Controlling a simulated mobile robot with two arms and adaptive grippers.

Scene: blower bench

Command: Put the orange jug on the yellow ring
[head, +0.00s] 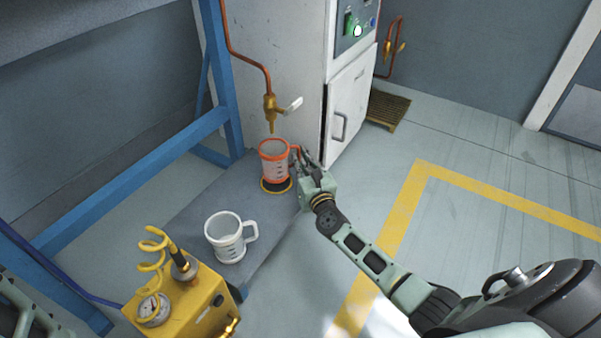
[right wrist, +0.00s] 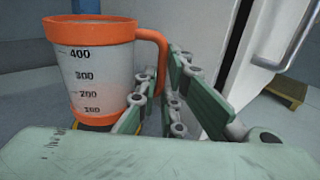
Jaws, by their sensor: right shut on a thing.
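The orange jug (head: 273,161) is a clear measuring jug with an orange rim, base band and handle. It stands upright at the yellow ring (head: 276,187), whose lower edge shows beneath it; whether it touches the ring I cannot tell. My right gripper (head: 301,157) is shut on the jug's handle from the right. In the right wrist view the jug (right wrist: 95,75) shows graduation marks, and its handle passes between my fingers (right wrist: 160,85). A sliver of the yellow ring (right wrist: 95,128) shows under it. My left gripper is not in view.
A brass tap (head: 270,106) with a white lever hangs just above the jug. A white jug (head: 228,238) stands nearer on the grey bench (head: 192,212). A yellow pump box (head: 185,300) is at the front. A white cabinet (head: 348,105) stands behind.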

